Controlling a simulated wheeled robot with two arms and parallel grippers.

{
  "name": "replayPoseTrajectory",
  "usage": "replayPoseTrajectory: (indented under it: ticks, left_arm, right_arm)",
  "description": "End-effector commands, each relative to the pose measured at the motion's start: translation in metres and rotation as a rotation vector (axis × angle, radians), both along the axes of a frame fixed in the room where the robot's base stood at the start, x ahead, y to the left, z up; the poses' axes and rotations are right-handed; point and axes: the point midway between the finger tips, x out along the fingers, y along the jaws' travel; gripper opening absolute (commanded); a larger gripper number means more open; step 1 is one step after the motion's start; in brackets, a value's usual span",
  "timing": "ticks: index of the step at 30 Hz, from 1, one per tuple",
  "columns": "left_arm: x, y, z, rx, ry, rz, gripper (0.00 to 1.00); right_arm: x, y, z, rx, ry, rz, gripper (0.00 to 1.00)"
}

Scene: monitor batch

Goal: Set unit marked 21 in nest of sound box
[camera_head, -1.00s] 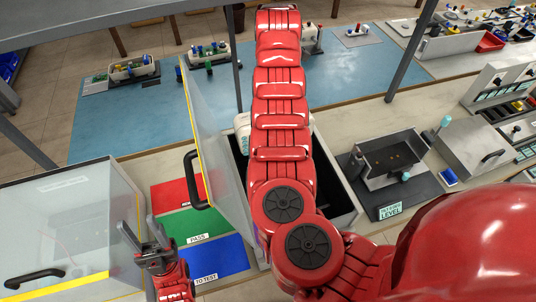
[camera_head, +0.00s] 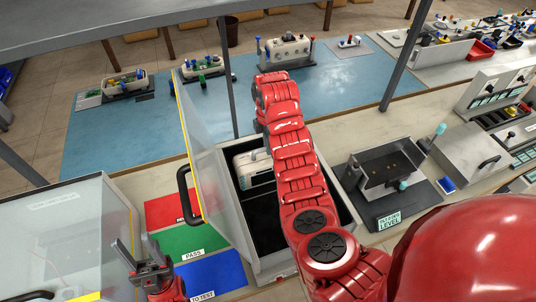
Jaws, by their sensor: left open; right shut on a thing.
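A pale unit (camera_head: 250,167) with a top handle is at the back of the open sound box (camera_head: 345,232), against its dark interior. Its number cannot be read, and my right arm covers part of it. The nest is not distinguishable. My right arm reaches over the box; its jaws are hidden behind its own links, at the unit, which has moved with the arm. My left gripper (camera_head: 136,250) is open and empty, left of the coloured mats. The box's clear lid (camera_head: 200,140) stands raised on the left, with a black handle (camera_head: 187,193).
Red, green and blue mats (camera_head: 190,240) lie left of the box. A clear-lidded case (camera_head: 60,235) stands at far left. A metal fixture (camera_head: 390,170) with a level sign stands right of the box. Other units stand on the blue bench (camera_head: 340,85) behind.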

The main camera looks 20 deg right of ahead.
Motion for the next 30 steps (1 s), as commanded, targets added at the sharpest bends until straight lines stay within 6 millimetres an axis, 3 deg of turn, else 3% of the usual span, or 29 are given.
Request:
replayPoseTrajectory:
  ticks: [7,13,24,25,29,30]
  left_arm:
    - [0.0,0.0,-0.005,0.0,0.0,0.0,0.5]
    - [0.0,0.0,-0.002,0.0,0.0,0.0,0.5]
    - [0.0,0.0,-0.006,0.0,0.0,0.0,0.5]
    - [0.0,0.0,-0.005,0.0,0.0,0.0,0.5]
    - [0.0,0.0,-0.005,0.0,0.0,0.0,0.5]
    - [0.0,0.0,-0.005,0.0,0.0,0.0,0.5]
  right_arm:
    - [0.001,0.0,-0.011,0.001,-0.004,-0.001,0.0]
    - [0.0,-0.001,-0.036,0.0,-0.001,-0.002,0.0]
    - [0.001,-0.001,-0.041,0.0,-0.005,-0.001,0.0]
    - [0.001,0.0,-0.04,0.0,-0.004,-0.001,0.25]
    - [0.001,0.0,-0.04,0.0,-0.003,-0.001,0.48]
    - [0.001,0.0,-0.04,0.0,-0.003,-0.001,0.49]
